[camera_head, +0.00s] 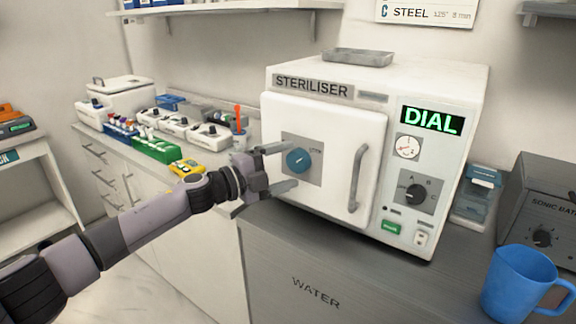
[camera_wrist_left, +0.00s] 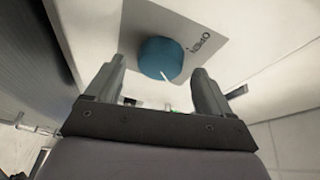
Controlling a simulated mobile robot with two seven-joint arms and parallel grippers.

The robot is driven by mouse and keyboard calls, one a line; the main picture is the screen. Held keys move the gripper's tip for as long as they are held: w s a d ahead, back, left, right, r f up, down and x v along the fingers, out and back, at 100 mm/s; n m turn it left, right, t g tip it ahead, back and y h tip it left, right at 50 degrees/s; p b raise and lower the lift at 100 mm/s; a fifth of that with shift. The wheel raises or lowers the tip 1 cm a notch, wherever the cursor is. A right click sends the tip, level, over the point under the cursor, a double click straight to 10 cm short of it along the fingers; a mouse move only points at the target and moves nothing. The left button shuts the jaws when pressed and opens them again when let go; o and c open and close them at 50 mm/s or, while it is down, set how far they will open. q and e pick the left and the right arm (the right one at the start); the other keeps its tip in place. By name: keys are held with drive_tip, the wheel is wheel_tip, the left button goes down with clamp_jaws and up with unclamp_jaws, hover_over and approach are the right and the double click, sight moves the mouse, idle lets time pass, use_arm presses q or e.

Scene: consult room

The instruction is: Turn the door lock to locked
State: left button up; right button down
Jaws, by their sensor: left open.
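The steriliser (camera_head: 376,150) is a white box on the counter with its door (camera_head: 340,130) closed. The door lock is a round blue knob (camera_head: 298,161) on a grey plate (camera_head: 312,146) at the door's left side. In the left wrist view the knob (camera_wrist_left: 161,58) has a white pointer line, and the plate shows the word OPEN. My left gripper (camera_head: 277,167) is open in front of the knob, with a finger above and a finger below its level in the head view. In the wrist view its fingers (camera_wrist_left: 158,85) stand either side of the knob, apart from it. My right gripper is not in view.
A vertical handle (camera_head: 357,178) sticks out at the door's right. A dial (camera_head: 414,193) and a green button (camera_head: 391,227) are on the right panel. A blue mug (camera_head: 513,285) stands at the front right. Several small devices line the left counter.

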use_arm(q)
drive_tip(key=v, duration=0.6)
idle(0.3)
drive_tip(key=s+d+f+n+t+y, duration=0.2)
drive_tip(key=s+f+n, duration=0.35)
drive_tip(key=f, duration=0.25)
drive_tip(key=s+d+f+n+t+y, duration=0.1)
drive_tip(key=s+f+n+t, duration=0.1)
drive_tip(key=s+f+n, duration=0.4)
drive_tip(key=s+a+f+n+g+y, duration=0.2)
drive_tip(key=s+a+f+n+y, duration=0.2)
drive_tip(key=s+f, duration=0.5)
drive_tip(key=s+a+f+n+g+y, duration=0.2)
drive_tip(key=s+a+f+n+y, duration=0.3)
drive_tip(key=s, duration=0.8)
drive_tip(key=a+f+n, duration=0.3)
drive_tip(key=a+f, duration=0.1)
drive_tip(key=f, duration=0.1)
drive_tip(key=shift+s+f, duration=0.2)
drive_tip(key=shift+f, duration=0.1)
